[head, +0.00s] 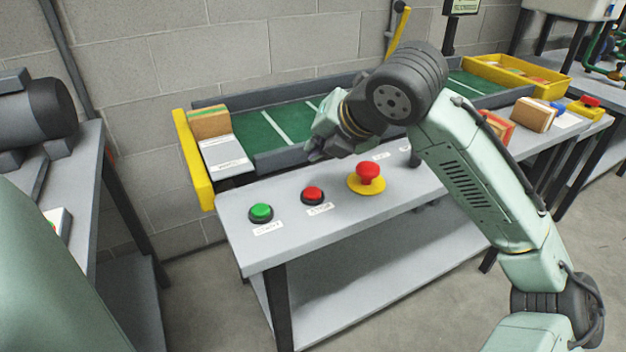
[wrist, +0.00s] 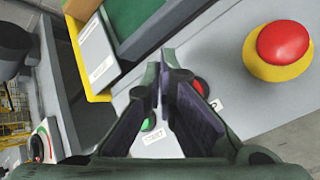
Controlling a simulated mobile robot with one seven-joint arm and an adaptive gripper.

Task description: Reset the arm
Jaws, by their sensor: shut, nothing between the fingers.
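My arm reaches from the right over a grey bench (head: 330,234) in the head view. My gripper (head: 316,155) hangs above the bench near the conveyor's front edge, touching nothing that I can see. In the wrist view my gripper (wrist: 160,78) has its dark fingers together at the tips, with nothing held. Below it are a green button (head: 261,212) and a red button (head: 313,195), both partly hidden by the fingers in the wrist view. A red mushroom button (head: 368,173) on a yellow base stands to their right; it also shows at right in the wrist view (wrist: 282,45).
A green conveyor (head: 258,130) with dark side rails runs behind the bench. A cardboard box (head: 208,122) sits at its left end by a yellow guard (head: 192,160). A yellow tray (head: 515,78) and boxes (head: 534,115) are at the right. A motor (head: 38,112) stands at left.

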